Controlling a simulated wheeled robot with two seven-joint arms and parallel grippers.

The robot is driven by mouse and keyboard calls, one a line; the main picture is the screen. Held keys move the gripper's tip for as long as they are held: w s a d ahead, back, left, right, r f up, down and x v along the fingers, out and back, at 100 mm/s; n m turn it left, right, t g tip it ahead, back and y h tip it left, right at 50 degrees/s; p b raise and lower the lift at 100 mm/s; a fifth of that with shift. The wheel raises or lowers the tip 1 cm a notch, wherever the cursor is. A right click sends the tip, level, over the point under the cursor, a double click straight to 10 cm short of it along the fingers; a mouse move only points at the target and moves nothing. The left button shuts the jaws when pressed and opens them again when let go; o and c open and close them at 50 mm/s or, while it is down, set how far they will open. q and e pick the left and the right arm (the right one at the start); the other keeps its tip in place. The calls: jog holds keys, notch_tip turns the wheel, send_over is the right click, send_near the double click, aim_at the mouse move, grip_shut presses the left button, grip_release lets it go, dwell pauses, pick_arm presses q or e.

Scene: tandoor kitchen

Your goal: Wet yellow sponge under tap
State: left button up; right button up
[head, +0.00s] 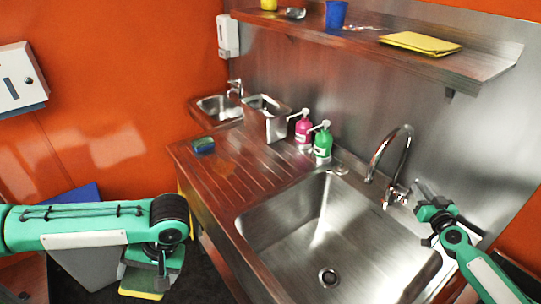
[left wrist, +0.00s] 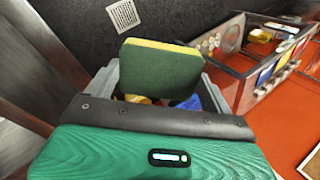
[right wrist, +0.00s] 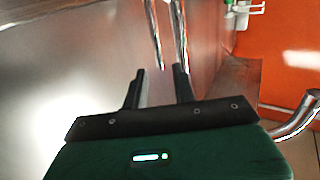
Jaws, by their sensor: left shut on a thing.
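The yellow sponge with a dark green pad (head: 140,283) is at the lower left of the head view, in front of the counter and away from the sink. My left gripper (head: 158,268) is shut on it; in the left wrist view the sponge (left wrist: 160,70) sits between the fingers, green face showing. The chrome tap (head: 393,150) arches over the back of the empty steel sink (head: 290,215); no water shows. My right gripper (head: 428,203) is open and empty, just right of the tap's handle (head: 397,193). In the right wrist view its fingers (right wrist: 160,85) stand apart.
A pink bottle (head: 302,128) and a green bottle (head: 322,145) stand behind the ribbed drainboard (head: 235,165). A small dark blue-green sponge (head: 203,145) lies on it. A shelf (head: 370,42) above holds a blue cup (head: 336,14) and a yellow cloth (head: 420,43).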

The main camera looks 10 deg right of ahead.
jog(key=shift+w+d+b, duration=0.2)
jog(key=shift+w+b, duration=0.15)
jog(key=shift+w, duration=2.15)
grip_shut()
